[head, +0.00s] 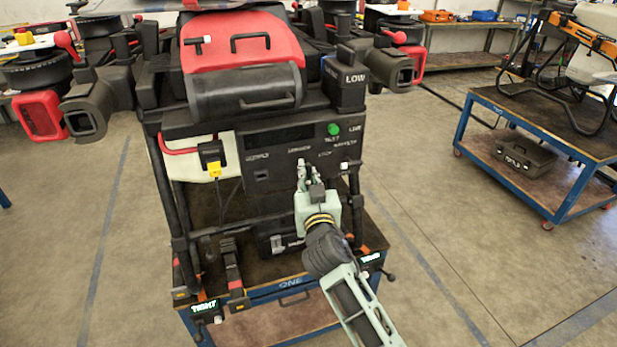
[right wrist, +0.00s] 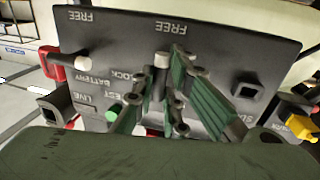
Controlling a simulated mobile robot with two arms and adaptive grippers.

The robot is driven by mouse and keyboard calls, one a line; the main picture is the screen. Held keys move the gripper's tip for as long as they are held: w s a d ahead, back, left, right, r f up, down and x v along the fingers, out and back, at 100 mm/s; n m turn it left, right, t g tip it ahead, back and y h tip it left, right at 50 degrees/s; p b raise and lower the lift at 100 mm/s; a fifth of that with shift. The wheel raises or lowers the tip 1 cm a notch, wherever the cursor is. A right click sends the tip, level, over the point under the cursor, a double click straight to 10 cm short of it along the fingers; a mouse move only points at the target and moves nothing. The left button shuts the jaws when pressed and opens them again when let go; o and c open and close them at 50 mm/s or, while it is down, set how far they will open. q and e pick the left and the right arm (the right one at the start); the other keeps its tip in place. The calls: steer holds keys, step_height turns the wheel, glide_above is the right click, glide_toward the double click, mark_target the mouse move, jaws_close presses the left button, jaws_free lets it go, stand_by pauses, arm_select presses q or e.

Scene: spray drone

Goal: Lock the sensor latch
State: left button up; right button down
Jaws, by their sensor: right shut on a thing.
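The drone's dark front panel (head: 268,173) faces me, and it shows upside down in the right wrist view (right wrist: 215,62). The sensor latch is a pale peg (right wrist: 162,61) beside the word FREE. My right gripper (head: 302,170) reaches up to the panel from the front. In the right wrist view its green-padded fingers (right wrist: 165,75) are shut around the peg and partly hide it and the labels. A second pale peg (right wrist: 82,61), by the BATTERY label, stands free; it also shows in the head view (head: 345,166). My left gripper is out of view.
A green button (head: 333,129) sits at the panel's upper right. A yellow connector (head: 214,169) hangs to the left. The drone stands on a blue-framed cart (head: 290,283). Another cart (head: 540,140) is at right, with clear floor between.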

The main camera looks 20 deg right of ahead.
steer(key=n+b, duration=0.2)
steer(key=n, duration=0.1)
steer(key=shift+f+n+t+b, duration=0.2)
steer(key=shift+n+t+b, duration=0.1)
steer(key=shift+t, duration=0.1)
steer(key=n+b, duration=0.1)
steer(key=n, duration=0.4)
steer(key=shift+t+b, duration=0.3)
steer(key=shift+b, duration=0.05)
steer(key=n+y, duration=0.1)
steer(key=n, duration=0.4)
steer(key=shift+d+t+y, duration=0.1)
steer(key=shift+t+y, duration=0.3)
steer(key=n+y, duration=0.1)
steer(key=n, duration=0.5)
steer(key=shift+n+y, duration=0.3)
steer(key=shift+y, duration=0.1)
steer(key=c, duration=1.8)
jaws_free()
